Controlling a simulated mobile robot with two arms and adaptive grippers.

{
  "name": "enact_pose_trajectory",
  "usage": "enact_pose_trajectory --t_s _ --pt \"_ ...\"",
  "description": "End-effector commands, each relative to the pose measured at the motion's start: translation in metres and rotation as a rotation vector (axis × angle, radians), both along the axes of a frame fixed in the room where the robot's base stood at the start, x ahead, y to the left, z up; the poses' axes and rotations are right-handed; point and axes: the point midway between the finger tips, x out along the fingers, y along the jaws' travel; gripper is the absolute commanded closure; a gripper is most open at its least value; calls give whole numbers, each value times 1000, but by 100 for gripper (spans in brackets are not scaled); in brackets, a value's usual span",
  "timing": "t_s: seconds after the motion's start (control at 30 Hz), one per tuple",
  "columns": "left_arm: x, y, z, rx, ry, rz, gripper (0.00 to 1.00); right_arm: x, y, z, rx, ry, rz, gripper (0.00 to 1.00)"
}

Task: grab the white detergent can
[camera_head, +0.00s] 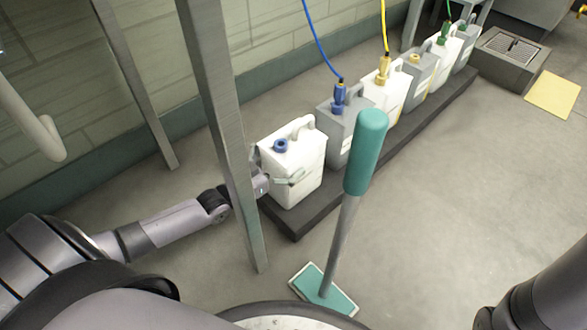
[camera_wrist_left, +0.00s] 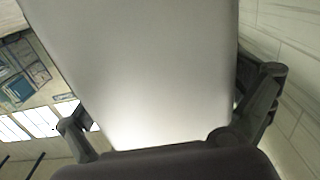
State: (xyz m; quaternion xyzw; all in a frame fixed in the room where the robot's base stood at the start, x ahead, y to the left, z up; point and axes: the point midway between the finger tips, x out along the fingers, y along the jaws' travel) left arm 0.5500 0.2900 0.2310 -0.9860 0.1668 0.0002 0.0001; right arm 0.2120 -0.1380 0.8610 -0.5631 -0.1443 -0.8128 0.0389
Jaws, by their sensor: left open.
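The white detergent can (camera_head: 308,158) with a blue cap stands upright at the near end of a dark low platform in the head view. My left gripper (camera_head: 283,180) is open at the can's near left side, with one finger along its front face. In the left wrist view the can (camera_wrist_left: 140,70) fills the middle, between the two open fingers of my left gripper (camera_wrist_left: 165,125). Whether the fingers touch the can is unclear. The right gripper is not in view; part of my right arm shows at the bottom right.
Several grey and white cans, including a grey can (camera_head: 337,128), stand in a row on the platform (camera_head: 296,227). A metal post (camera_head: 222,110) rises in front of my left arm. A teal-handled tool (camera_head: 364,150) stands upright nearby.

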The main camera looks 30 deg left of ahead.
Motion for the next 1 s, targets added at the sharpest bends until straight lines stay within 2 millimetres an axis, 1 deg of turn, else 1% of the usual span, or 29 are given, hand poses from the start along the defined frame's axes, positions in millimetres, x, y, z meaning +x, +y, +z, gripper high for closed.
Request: enact_pose_trajectory --t_s 0.17,1.0 --pt "0 0 1 0 0 0 0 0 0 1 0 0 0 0" --pt "0 0 0 -1 1 0 56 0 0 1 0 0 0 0"
